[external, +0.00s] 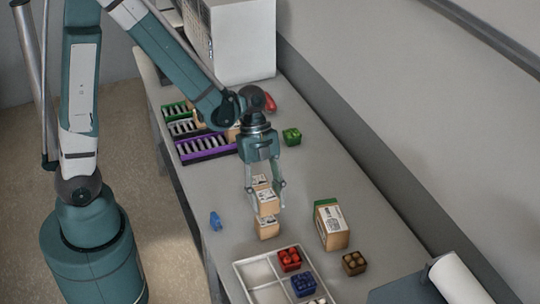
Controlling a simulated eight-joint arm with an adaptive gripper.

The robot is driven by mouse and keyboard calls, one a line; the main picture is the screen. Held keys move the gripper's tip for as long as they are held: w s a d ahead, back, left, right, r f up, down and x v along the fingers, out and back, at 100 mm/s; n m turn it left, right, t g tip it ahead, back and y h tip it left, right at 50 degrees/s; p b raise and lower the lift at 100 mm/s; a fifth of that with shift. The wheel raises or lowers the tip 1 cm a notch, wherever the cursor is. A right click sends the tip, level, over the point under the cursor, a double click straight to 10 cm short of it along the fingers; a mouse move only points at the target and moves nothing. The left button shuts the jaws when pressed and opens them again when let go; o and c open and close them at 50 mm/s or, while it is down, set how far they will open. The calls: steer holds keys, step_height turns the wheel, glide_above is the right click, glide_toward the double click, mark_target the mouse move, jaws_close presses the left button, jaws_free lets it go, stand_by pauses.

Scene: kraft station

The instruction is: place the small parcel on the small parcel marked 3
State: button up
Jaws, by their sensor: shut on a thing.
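My gripper (267,204) points down over the middle of the table and is shut on a small brown parcel (268,207) with a white label. Directly below it in the picture is another small brown parcel (267,230), standing on the table. Its label is partly covered by the held parcel. I cannot tell whether the two touch or a small gap lies between them. A further labelled brown face (260,182) shows between the fingers, just above; whether it is a separate parcel is unclear. The number 3 is not readable at this size.
A larger parcel (333,232) with a green item (325,203) behind it stands right. A white divided tray (257,272) with red and blue blocks is in front. A blue piece (215,221) lies left. Coloured racks (205,147) and a white box (243,42) stand behind.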

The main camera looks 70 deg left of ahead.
mark_target(266, 208)
stand_by(0.3)
steer(key=shift+f, duration=2.05)
steer(key=shift+f+b, duration=0.15)
steer(key=shift+b, duration=0.15)
steer(key=o, duration=0.9)
steer(key=shift+r, duration=0.2)
steer(key=shift+p+v, duration=0.5)
steer(key=shift+v, duration=5.45)
steer(key=shift+r, duration=0.1)
